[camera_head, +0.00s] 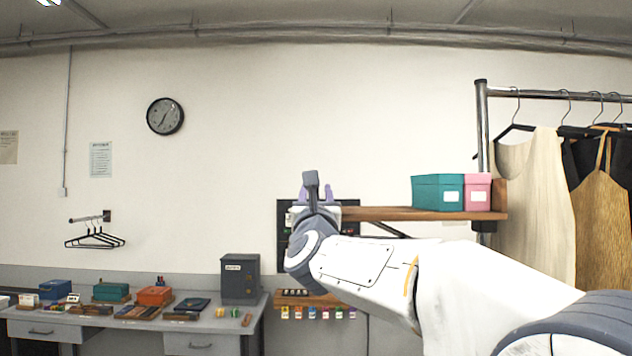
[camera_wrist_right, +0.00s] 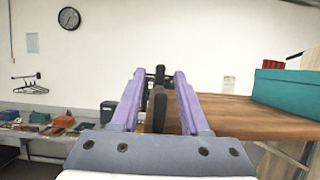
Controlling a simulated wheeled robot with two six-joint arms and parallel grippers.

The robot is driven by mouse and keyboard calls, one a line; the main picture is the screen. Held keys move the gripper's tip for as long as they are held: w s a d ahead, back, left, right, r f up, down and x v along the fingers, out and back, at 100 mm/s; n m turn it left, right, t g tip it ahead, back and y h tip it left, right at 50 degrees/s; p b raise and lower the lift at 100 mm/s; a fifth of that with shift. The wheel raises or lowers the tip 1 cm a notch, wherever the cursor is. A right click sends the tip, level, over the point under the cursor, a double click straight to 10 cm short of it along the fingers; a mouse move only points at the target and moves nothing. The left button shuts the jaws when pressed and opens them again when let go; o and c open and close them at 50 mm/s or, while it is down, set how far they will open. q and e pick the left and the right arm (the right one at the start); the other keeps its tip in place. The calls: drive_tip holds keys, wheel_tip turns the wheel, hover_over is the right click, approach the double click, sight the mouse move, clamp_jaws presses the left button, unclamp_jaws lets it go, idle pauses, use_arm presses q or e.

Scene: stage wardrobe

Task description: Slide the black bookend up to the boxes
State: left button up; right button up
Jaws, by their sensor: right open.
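A teal box (camera_head: 438,192) and a pink box (camera_head: 477,192) stand side by side at the right end of a wooden wall shelf (camera_head: 385,214). The teal box (camera_wrist_right: 292,92) also shows at the right in the right wrist view. My right gripper (camera_head: 317,194) is at the shelf's left end, well left of the boxes. In the right wrist view its purple fingers (camera_wrist_right: 158,78) are apart. A dark upright piece, apparently the black bookend (camera_wrist_right: 158,110), shows edge-on between them; contact cannot be told. In the head view my gripper and wrist hide it. My left gripper is out of view.
The shelf top between my gripper and the teal box looks clear. A clothes rail (camera_head: 482,130) with hanging garments stands at the right. Below left is a grey desk (camera_head: 120,322) with several small boxes and a dark grey cabinet (camera_head: 240,279).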

drive_tip(key=shift+w, duration=0.1)
clamp_jaws()
idle(1.5)
